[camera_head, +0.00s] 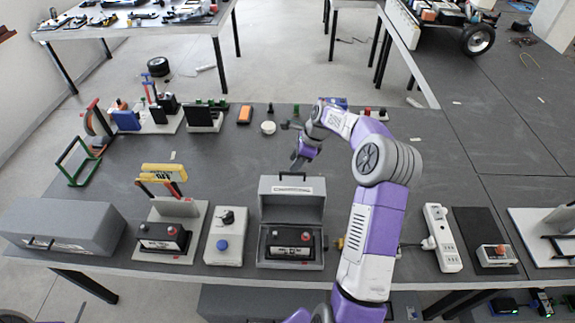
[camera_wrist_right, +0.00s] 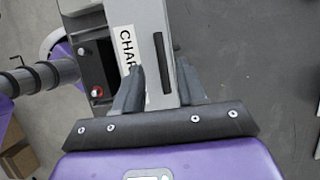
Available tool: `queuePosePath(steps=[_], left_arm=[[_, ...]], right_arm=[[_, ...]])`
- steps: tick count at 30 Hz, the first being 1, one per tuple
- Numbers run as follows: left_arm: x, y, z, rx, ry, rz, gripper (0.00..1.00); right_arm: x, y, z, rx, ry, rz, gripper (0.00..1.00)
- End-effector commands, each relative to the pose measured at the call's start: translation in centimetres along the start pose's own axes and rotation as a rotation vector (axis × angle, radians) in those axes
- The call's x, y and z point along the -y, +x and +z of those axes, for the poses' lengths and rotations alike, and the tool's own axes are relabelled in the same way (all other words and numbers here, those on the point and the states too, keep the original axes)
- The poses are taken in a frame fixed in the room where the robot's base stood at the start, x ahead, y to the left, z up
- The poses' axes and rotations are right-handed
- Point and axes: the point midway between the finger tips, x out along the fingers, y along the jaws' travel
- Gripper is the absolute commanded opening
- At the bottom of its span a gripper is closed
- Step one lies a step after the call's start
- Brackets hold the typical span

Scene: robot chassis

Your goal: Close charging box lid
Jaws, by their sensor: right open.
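The grey charging box (camera_head: 262,254) stands at the front middle of the table, with a black battery with red terminals (camera_head: 290,246) inside. Its lid (camera_head: 291,208) stands raised, roughly upright, with a white label and a dark handle on its top edge. My right gripper (camera_head: 303,158) is behind the lid's top edge. In the right wrist view the open right gripper (camera_wrist_right: 160,72) has its two fingers over the lid (camera_wrist_right: 155,25), with the label partly hidden by one finger. I cannot tell whether the fingers touch it. My left gripper is not in view.
A white tray with a blue button (camera_head: 222,246) and a battery stand (camera_head: 166,235) are left of the box. A closed grey case (camera_head: 65,228) lies further left. A power strip (camera_head: 441,238) is to the right. The table behind the lid's left side is mostly clear.

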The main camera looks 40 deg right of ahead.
Motion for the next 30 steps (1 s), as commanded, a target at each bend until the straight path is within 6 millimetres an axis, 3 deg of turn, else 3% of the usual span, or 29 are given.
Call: queuePosePath(steps=[3, 9, 19, 27, 30], left_arm=[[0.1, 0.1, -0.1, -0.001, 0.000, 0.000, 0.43], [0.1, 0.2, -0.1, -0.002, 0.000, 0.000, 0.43], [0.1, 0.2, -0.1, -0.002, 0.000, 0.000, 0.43], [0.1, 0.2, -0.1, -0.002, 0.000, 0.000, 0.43], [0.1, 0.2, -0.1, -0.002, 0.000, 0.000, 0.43]], right_arm=[[-0.1, 2.1, 0.0, 0.001, -0.001, 0.005, 0.40], [0.0, 4.1, 0.0, 0.000, -0.001, 0.001, 0.40], [0.0, 4.5, 0.0, 0.001, -0.002, 0.000, 0.40], [0.0, 4.5, 0.0, 0.000, -0.002, 0.000, 0.00], [0.0, 4.5, 0.0, 0.000, -0.002, 0.001, 0.00]])
